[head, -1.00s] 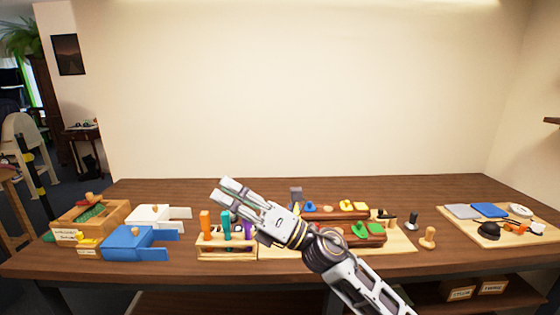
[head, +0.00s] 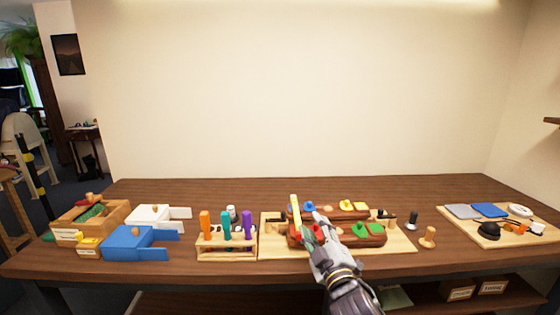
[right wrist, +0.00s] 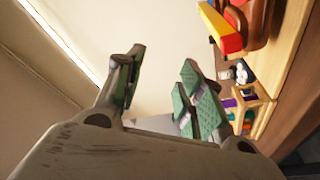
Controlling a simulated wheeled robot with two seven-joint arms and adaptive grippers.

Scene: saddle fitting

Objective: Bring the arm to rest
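My right gripper (head: 310,226) is over the front of the wooden board (head: 272,245) in the head view, in front of the dark red-brown saddle blocks (head: 375,239). In the right wrist view its green-padded fingers (right wrist: 163,65) stand apart with nothing between them. I cannot tell whether the fingers touch anything. Green (head: 360,230), yellow (head: 354,206) and blue (head: 309,206) pieces sit on the blocks. My left gripper is out of view.
A rack (head: 226,252) with orange, teal and purple handles stands left of the board. Blue (head: 127,241) and white (head: 150,215) boxes and a wooden crate (head: 66,228) are further left. A tray (head: 463,229) is at right. A wooden peg (head: 428,238) stands between.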

